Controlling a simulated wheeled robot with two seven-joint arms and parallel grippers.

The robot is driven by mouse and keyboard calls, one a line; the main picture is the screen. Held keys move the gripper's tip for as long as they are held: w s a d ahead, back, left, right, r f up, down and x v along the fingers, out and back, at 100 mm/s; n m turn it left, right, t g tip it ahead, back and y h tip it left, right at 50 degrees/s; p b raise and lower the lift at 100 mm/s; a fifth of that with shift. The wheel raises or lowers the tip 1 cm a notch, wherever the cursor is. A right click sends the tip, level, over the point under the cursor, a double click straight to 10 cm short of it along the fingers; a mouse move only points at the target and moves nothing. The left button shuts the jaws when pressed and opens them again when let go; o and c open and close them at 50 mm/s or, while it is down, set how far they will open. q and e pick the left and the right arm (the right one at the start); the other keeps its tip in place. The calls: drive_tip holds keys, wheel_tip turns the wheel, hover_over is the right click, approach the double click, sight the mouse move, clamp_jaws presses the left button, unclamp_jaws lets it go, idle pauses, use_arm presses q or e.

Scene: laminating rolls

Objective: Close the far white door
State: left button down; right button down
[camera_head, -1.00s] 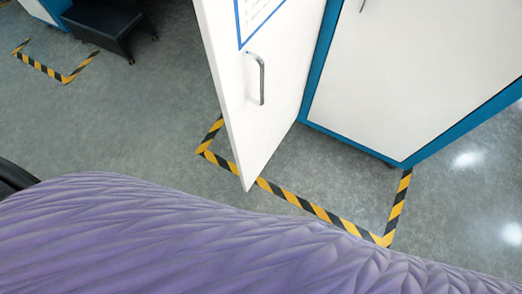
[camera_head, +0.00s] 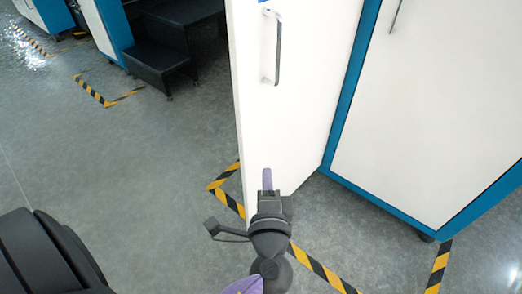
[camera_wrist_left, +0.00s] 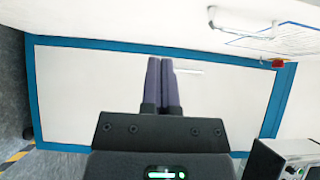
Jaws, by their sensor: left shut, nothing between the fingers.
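An open white door (camera_head: 290,125) with a silver handle (camera_head: 278,48) stands swung out from a blue-framed white cabinet in the head view. My left gripper (camera_head: 267,172) is shut and empty, in front of the door's lower part. I cannot tell whether it touches the door. In the left wrist view, the purple fingertips of my left gripper (camera_wrist_left: 161,62) lie together before a white panel (camera_wrist_left: 85,90) in a blue frame. The open door (camera_wrist_left: 180,15) with its handle and a posted sheet runs along the top. My right gripper is not in view.
A closed white door (camera_head: 435,110) in a blue frame (camera_head: 350,85) is at the right. Black steps (camera_head: 155,65) stand at upper left. Yellow-black floor tape (camera_head: 325,272) runs below the open door. Grey floor (camera_head: 130,160) is clear at left. A device (camera_wrist_left: 285,160) is at lower right in the left wrist view.

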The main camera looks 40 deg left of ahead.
use_arm(q)
drive_tip(key=b, duration=0.1)
approach(252, 122)
drive_tip(key=w, duration=0.4)
drive_tip(key=a, duration=0.1)
drive_tip(key=w+a, duration=0.1)
drive_tip(key=a, duration=0.1)
drive_tip(key=shift+b, duration=0.3)
drive_tip(key=shift+w+a, duration=0.15)
drive_tip(key=shift+a, duration=0.2)
drive_tip(key=shift+r, duration=0.1)
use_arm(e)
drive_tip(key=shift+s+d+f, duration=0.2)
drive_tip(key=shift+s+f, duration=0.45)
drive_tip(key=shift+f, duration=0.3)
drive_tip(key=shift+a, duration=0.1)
